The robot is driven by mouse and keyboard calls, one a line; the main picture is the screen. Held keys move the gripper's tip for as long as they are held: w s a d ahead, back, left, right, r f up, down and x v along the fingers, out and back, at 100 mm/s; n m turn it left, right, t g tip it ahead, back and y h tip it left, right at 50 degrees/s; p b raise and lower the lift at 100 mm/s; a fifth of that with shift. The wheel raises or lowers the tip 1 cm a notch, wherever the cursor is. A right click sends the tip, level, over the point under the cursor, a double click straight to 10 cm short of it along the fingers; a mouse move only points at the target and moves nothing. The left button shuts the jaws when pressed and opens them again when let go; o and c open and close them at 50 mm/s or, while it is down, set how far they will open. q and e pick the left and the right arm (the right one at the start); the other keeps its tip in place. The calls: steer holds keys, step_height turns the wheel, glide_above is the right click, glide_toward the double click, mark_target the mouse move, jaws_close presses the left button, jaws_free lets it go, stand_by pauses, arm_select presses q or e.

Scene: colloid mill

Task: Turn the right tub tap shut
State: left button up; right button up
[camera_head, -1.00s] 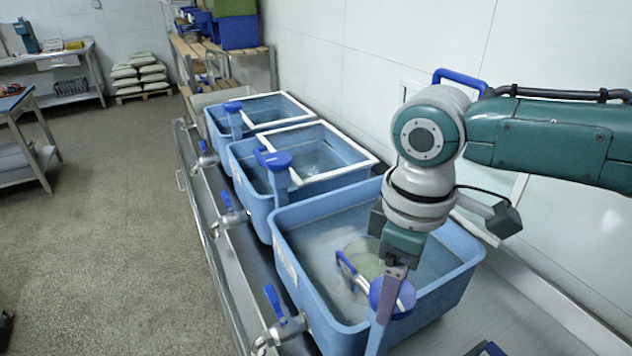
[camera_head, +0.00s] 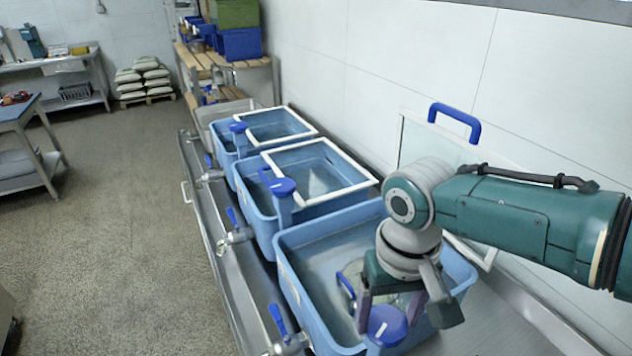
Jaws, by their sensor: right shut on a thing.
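Three light-blue tubs stand in a row; the nearest and rightmost is the right tub (camera_head: 325,240), filled with greyish water. At its near corner a tap's round blue knob (camera_head: 388,326) sits on a blue post, its lower part cut off by the frame. My right gripper (camera_head: 390,312) points down with one purple finger on each side of this knob, shut on it. The hand partly hides a round glass or clear thing with a blue handle (camera_head: 346,285) inside the tub. My left gripper is not in view.
The middle tub (camera_head: 258,205) and far tub (camera_head: 224,152) have their own blue knobs and white frames on top. Blue-levered valves (camera_head: 279,322) stick out along the front. A panel with a blue handle (camera_head: 455,118) leans on the wall.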

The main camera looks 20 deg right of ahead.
mark_target(387, 321)
steer(key=m+p, duration=0.1)
steer(key=m, duration=0.2)
steer(key=shift+a, duration=0.1)
steer(key=shift+m, duration=0.9)
steer(key=o, duration=1.3)
steer(key=shift+c, duration=0.2)
step_height(387, 321, up, 10)
steer(key=p, duration=0.3)
